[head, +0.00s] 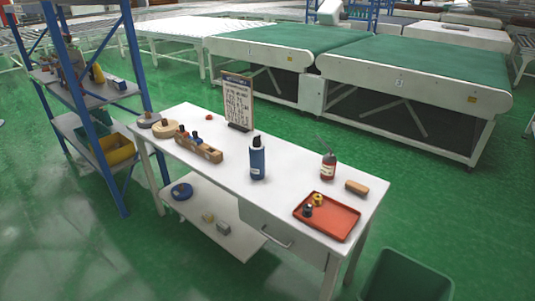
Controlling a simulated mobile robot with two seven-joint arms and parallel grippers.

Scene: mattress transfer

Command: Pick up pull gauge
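I cannot tell for certain which thing is the pull gauge. A white work table (222,178) stands in the middle of the head view. An orange-red tray (340,225) lies at its near right end, holding a small dark blue and black item (308,211) and a small yellow item (318,200). A wooden holder (205,151) on the left half carries several small dark and blue-topped items. A blue bottle (257,160) with a black top stands upright mid-table. Neither gripper is in view.
A red can with a spout (328,168), a brown block (357,187), a sign (237,102) and rolls (165,129) share the table. A blue-framed shelf (98,97) stands left, a green bin (405,277) near right, conveyors (420,65) behind. Green floor is open at front left.

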